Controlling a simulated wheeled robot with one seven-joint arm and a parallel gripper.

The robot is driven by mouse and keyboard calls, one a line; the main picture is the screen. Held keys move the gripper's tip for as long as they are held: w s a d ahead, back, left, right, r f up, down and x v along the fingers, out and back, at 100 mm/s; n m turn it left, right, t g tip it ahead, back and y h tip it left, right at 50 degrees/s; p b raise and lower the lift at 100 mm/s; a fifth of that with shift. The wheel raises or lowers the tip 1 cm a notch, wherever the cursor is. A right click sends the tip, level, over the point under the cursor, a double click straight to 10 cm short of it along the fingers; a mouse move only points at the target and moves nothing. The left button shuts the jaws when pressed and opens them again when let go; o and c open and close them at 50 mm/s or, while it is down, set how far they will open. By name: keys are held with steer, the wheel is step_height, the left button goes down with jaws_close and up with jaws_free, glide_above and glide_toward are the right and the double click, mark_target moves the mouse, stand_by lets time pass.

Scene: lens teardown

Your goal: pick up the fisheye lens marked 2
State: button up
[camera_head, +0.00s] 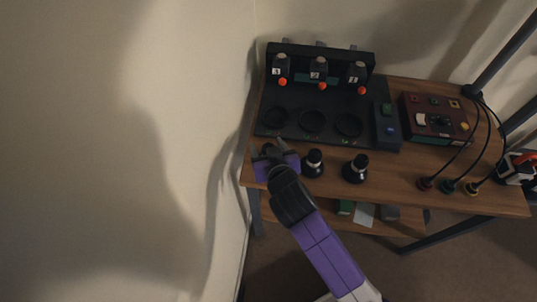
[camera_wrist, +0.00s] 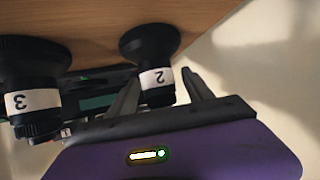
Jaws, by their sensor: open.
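The fisheye lens marked 2 (camera_wrist: 153,62) is black with a white label. It appears upside down in the wrist view, between the tips of my open, empty gripper (camera_wrist: 160,78); I see no contact. In the head view two black lenses stand on the wooden bench. The lens marked 3 (camera_wrist: 30,90) is at the left of the wrist view.
The other lens (camera_head: 356,168) stands close on the right. Behind is a black fixture (camera_head: 288,92) with round recesses and numbered, orange-tipped units. A dark red control box (camera_head: 435,119) and cabled plugs are to the right. A wall is close on the left.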

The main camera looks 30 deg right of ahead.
steer(key=shift+w+d+f, duration=0.1)
steer(key=shift+w+f, duration=0.2)
steer(key=shift+w, duration=0.1)
jaws_close()
steer(key=shift+r, duration=0.15)
